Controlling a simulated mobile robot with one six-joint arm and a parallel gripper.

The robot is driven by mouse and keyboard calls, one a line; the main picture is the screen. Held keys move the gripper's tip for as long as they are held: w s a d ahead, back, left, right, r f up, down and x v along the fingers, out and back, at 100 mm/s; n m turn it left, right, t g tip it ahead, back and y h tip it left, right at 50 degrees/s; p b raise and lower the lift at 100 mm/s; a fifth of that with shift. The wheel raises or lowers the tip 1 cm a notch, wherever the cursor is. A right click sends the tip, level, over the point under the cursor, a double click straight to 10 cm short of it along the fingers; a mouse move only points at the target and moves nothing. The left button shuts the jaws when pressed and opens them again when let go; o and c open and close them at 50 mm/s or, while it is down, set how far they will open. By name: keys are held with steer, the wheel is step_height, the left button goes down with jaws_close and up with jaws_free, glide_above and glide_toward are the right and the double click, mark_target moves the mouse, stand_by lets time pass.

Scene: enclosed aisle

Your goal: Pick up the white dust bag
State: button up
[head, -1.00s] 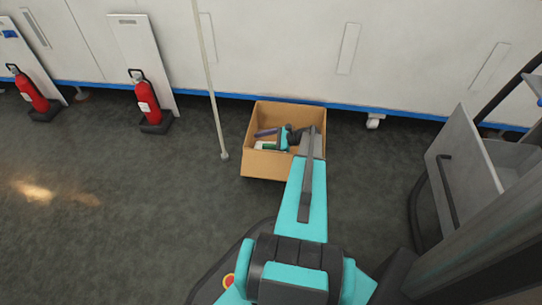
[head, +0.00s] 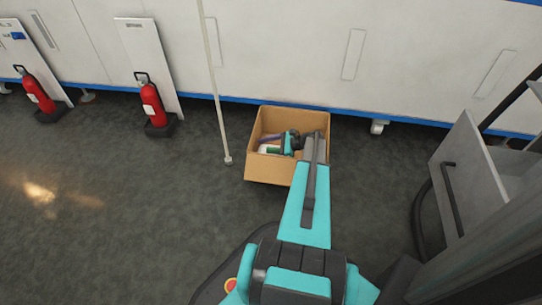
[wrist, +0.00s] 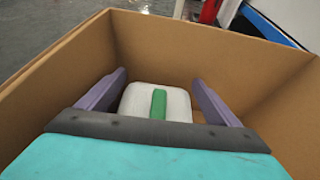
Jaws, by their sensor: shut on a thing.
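The white dust bag (wrist: 133,103) has a green stripe and lies inside the open cardboard box, low between my two purple fingers in the wrist view. In the head view a bit of its white and green shows at the left of the box. My gripper (wrist: 160,88) reaches down into the box and is shut on the bag. In the head view my gripper (head: 268,146) is partly hidden by the arm. The cardboard box (head: 256,173) stands on the floor, and its walls (wrist: 240,65) rise around the fingers.
A thin pole (head: 217,95) stands just left of the box. Two red fire extinguishers (head: 153,102) (head: 39,94) stand further left by the white wall (head: 290,50). A grey cabinet (head: 470,165) is on the right. The dark floor (head: 130,200) at left is clear.

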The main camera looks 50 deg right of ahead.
step_height(320, 180, up, 10)
steer(key=p, duration=0.4)
stand_by(0.3)
stand_by(0.3)
